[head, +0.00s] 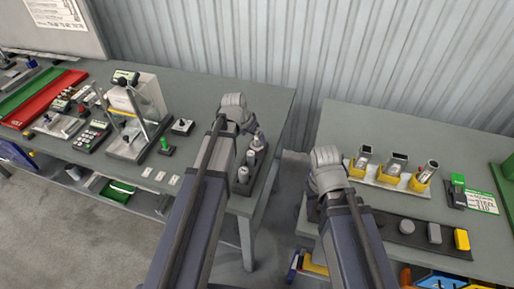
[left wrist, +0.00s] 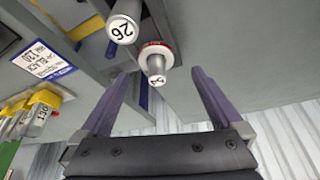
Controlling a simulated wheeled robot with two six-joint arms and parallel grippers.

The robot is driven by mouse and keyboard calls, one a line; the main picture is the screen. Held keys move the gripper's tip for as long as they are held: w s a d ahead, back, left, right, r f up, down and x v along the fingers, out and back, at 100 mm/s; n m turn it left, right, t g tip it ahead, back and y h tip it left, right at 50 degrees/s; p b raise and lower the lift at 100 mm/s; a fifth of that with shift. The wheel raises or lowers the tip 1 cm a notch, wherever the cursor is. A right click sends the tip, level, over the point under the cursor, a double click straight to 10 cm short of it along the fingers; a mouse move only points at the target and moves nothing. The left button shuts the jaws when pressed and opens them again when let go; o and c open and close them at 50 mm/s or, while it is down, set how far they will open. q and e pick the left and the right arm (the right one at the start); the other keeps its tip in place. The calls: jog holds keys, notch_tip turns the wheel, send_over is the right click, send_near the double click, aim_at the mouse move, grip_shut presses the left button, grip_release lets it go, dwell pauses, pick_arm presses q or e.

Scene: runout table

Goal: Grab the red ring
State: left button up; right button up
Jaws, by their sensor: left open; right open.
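The red ring (left wrist: 157,43) shows in the left wrist view as a red band around a grey plug with a white numbered end (left wrist: 156,70). A second grey plug marked 26 (left wrist: 122,29) is beside it, to the left. My left gripper (left wrist: 161,73) is open; its two purple fingers stand on either side of the ringed plug's end, apart from it. In the head view my left gripper (head: 235,112) is at the table's right end, above a dark tray of grey plugs (head: 240,188); the ring cannot be made out there. My right gripper (head: 326,168) is over the right table's left edge, its fingertips hidden.
The right table holds yellow-based holders (head: 392,180) and a dark block tray (head: 408,233). A gap separates the two tables. The left table (head: 205,90) carries a clear-shielded stand (head: 135,110), keypads and red and green trays further left.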

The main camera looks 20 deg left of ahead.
aim_at(255, 141)
pick_arm(q)
jog(key=b+x, duration=0.4)
jog(key=shift+s+d+f, duration=0.1)
jog(key=shift+d+f, duration=0.1)
jog(key=shift+f, duration=0.2)
pick_arm(e)
notch_tip(255, 141, down, 4)
jog(key=shift+f, duration=0.25)
jog(key=shift+r, duration=0.1)
pick_arm(q)
jog(key=shift+r, duration=0.1)
jog(key=shift+c, duration=0.4)
grip_shut()
pick_arm(e)
jog(key=shift+r, duration=0.1)
pick_arm(q)
notch_tip(255, 141, up, 10)
jog(key=p, duration=1)
pick_arm(e)
notch_tip(255, 141, up, 10)
